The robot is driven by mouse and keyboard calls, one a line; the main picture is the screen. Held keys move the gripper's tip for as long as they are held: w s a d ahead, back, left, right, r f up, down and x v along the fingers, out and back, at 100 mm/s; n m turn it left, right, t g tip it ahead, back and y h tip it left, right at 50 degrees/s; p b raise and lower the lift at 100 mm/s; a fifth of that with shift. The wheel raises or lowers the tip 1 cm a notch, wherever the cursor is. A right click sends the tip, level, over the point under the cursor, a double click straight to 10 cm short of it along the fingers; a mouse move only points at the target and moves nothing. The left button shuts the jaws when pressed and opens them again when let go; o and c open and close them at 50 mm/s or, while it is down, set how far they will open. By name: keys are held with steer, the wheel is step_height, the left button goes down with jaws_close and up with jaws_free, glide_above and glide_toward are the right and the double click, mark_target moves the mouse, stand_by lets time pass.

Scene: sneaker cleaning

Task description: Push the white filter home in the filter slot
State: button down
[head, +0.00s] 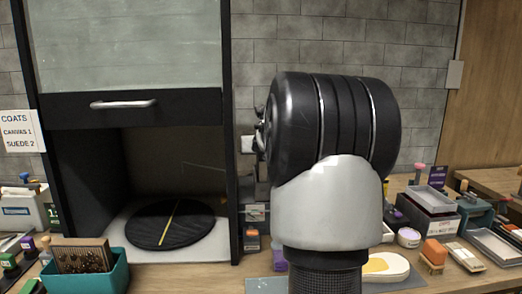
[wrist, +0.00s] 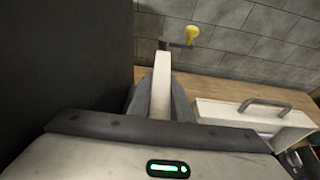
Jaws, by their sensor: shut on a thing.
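In the wrist view my gripper (wrist: 161,98) is shut on a narrow white piece (wrist: 161,72), which I take for the white filter seen edge-on. It stands out beyond the dark fingers, beside the dark wall at left. Its far end lies near a small dark part by a yellow knob (wrist: 191,33); I cannot tell whether they touch. I cannot make out the filter slot or how deep the filter sits. In the head view my arm hides the fingers and the filter.
A black cabinet (head: 140,108) with a raised glass front holds a black turntable (head: 172,225). Right of my gripper is a white box with a grey handle (wrist: 264,104). A teal bin (head: 88,278) stands front left; pads, trays and brushes crowd the bench at right.

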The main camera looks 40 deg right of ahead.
steer(key=shift+f+b, duration=0.45)
steer(key=c, duration=1.5)
jaws_free()
steer(key=shift+c, duration=0.2)
